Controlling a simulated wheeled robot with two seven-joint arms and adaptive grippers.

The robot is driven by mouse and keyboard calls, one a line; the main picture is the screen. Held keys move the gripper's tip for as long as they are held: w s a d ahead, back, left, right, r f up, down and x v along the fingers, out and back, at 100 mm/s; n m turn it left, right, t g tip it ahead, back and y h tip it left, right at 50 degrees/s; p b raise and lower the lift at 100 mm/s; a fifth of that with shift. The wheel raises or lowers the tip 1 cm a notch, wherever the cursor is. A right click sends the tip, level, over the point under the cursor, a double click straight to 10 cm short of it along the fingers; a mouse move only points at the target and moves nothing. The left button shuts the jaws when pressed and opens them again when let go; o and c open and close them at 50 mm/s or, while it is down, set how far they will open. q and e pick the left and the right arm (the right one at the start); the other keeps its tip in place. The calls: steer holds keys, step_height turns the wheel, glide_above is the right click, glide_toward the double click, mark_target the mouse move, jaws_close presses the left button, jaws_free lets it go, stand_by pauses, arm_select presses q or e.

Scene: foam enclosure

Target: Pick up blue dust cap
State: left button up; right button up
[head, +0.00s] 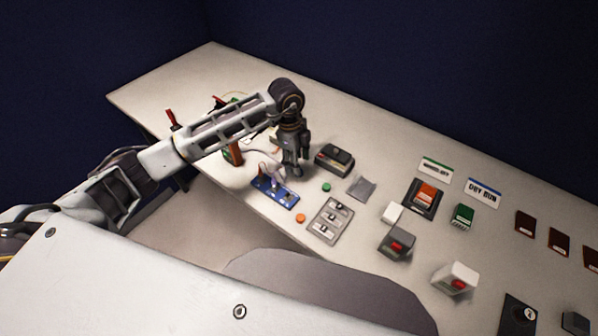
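My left arm reaches in from the left in the head view, and my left gripper (296,172) points down over the table. Whether its fingers are open or shut is too small to tell. A blue tray or board (262,186) with small pale and grey parts on it lies just left of and below the gripper. A small green round cap (326,187) and an orange round cap (300,218) lie on the table to its right and below. I cannot make out a separate blue dust cap; it may be hidden or too small. My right gripper is not in view.
A grey panel (330,221), a dark box (334,157) and a grey plate (361,188) lie near the gripper. Several boxes and signs, including a green-edged card (435,167), fill the table's right part. The table's far left corner is clear.

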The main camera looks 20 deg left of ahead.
arm_select(q)
steer(key=shift+w+d+f+p, duration=0.15)
steer(key=shift+f+p, duration=0.3)
steer(key=shift+f, duration=1.75)
steer(key=c, duration=0.8)
